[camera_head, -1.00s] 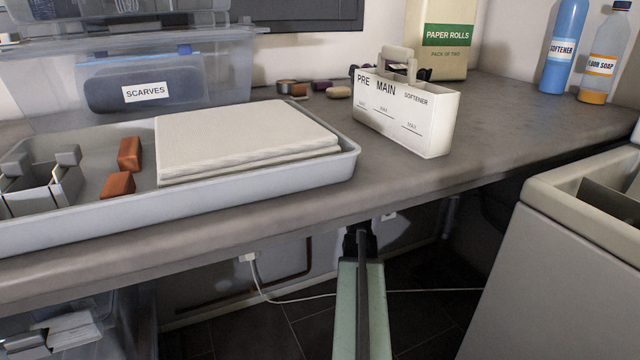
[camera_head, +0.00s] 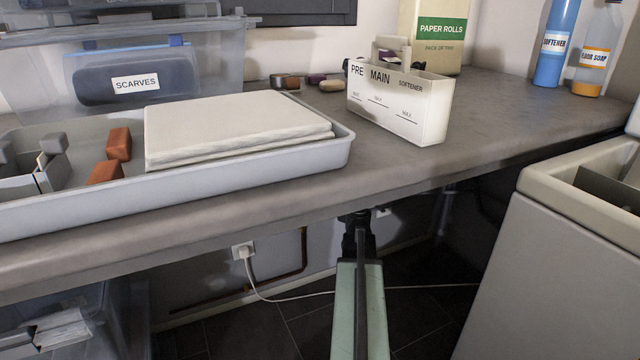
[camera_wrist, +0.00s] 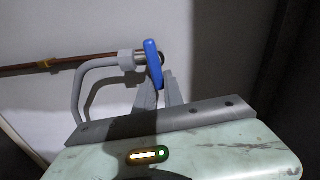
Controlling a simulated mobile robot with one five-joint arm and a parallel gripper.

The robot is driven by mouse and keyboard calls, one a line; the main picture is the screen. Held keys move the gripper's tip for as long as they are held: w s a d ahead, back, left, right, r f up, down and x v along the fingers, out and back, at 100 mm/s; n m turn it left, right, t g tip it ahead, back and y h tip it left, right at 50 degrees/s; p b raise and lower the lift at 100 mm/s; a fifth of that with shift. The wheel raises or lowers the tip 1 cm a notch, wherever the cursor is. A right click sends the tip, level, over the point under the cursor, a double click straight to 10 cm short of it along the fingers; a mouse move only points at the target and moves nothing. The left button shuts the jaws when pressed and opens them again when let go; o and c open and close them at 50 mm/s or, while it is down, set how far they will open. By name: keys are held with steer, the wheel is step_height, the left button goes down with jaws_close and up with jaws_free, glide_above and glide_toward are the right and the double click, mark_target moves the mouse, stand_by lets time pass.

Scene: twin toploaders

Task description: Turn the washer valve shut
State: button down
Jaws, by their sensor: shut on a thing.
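The washer valve shows in the wrist view as a blue lever handle (camera_wrist: 154,64) at the end of a copper pipe (camera_wrist: 40,65). The blue handle stands nearly upright, leaning slightly. A grey hose (camera_wrist: 84,88) curves down from a grey collar beside the valve. My gripper (camera_wrist: 157,80) has its fingers on both sides of the handle's lower end and is shut on it. In the head view my gripper end (camera_head: 357,222) reaches under the counter; its fingertips and the valve are hidden there.
The counter (camera_head: 240,215) overhangs my arm. On it stand a grey tray (camera_head: 250,178) with a folded white cloth and a white detergent drawer (camera_head: 400,108). A machine (camera_head: 545,230) stands close on the right. A socket (camera_head: 242,250) with a white cable is on the wall below.

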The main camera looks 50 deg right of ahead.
steer(key=shift+f+m, duration=0.25)
steer(key=shift+m, duration=0.55)
steer(key=c, duration=1.4)
jaws_free()
steer(key=shift+c, duration=0.2)
steer(key=shift+s, duration=0.1)
steer(key=v, duration=0.7)
steer(key=shift+s, duration=0.35)
steer(key=shift+w, duration=0.15)
